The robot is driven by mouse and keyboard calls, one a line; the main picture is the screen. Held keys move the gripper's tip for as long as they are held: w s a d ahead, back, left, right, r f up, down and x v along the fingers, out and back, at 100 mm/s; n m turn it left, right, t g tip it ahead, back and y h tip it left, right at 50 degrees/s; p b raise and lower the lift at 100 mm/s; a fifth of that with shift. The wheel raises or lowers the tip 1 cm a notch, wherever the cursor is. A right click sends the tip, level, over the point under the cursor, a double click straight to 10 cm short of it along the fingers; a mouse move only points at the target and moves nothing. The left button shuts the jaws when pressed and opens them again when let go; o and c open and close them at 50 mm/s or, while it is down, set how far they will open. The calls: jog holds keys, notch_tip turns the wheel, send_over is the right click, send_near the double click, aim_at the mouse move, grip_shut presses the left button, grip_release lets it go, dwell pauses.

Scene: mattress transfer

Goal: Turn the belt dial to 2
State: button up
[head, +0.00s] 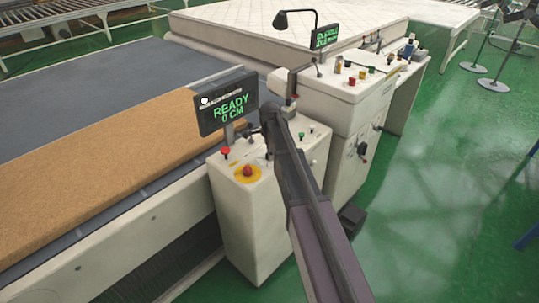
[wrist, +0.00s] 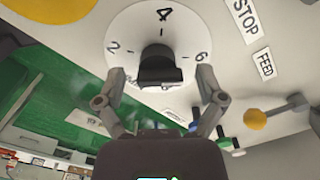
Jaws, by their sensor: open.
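The belt dial is a white disc (wrist: 190,25) with a black knob (wrist: 158,66) at its centre, in the wrist view. The numbers 2, 4 and 6 show at its left, top and right; its lower part is partly hidden. I cannot tell which number the knob points to. My gripper (wrist: 161,75) is open, with one finger on each side of the knob and a gap on both sides. In the head view my gripper (head: 270,112) is over the control cabinet (head: 255,215), and my arm hides the dial.
A display (head: 228,103) reads READY 0 CM. A red emergency button (head: 247,171) on yellow and a small red button (head: 225,151) stand on the cabinet top. STOP and FEED labels and a yellow knob (wrist: 255,119) lie right of the dial. A brown slab (head: 90,155) lies on the belt.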

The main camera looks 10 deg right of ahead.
jog(key=c, duration=1.2)
jog(key=shift+o, duration=0.2)
